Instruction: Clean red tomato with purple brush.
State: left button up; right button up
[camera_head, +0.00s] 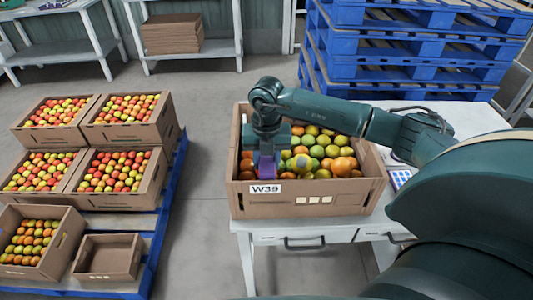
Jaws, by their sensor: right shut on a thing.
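My right gripper (267,150) points down into the left side of a cardboard box (320,203) labelled W39. It is shut on the purple brush (266,168), whose purple part shows below the jaws. The box holds several green, yellow, orange and red tomatoes. A reddish tomato (246,165) lies just left of the brush, partly hidden by the gripper. I cannot tell whether the brush touches a tomato. My left gripper is out of view.
The box stands on a white table (478,118) with drawers. At left, a blue pallet (170,205) carries several crates of tomatoes and a small empty box (108,258). Blue pallets (420,45) are stacked behind the table. Grey floor lies between the left pallet and the table.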

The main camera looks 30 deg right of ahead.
jog(key=shift+s+a, duration=0.1)
jog(key=shift+s, duration=0.1)
jog(key=shift+w, duration=0.15)
jog(key=shift+w+d+f+b, duration=0.1)
jog(key=shift+w+d+b, duration=0.45)
jog(key=shift+w, duration=0.25)
jog(key=shift+w+d+b, duration=0.5)
jog(key=shift+w, duration=0.3)
jog(key=shift+w+d, duration=0.1)
jog(key=shift+w, duration=0.1)
jog(key=shift+s+a+p, duration=0.3)
jog(key=shift+s+p, duration=0.1)
jog(key=shift+s, duration=0.2)
jog(key=shift+s+a+p, duration=0.4)
jog(key=shift+s+a, duration=0.05)
jog(key=shift+s, duration=0.25)
jog(key=shift+s+a+p, duration=0.35)
jog(key=shift+s+a, duration=0.05)
jog(key=shift+s, duration=0.25)
jog(key=shift+w, duration=0.1)
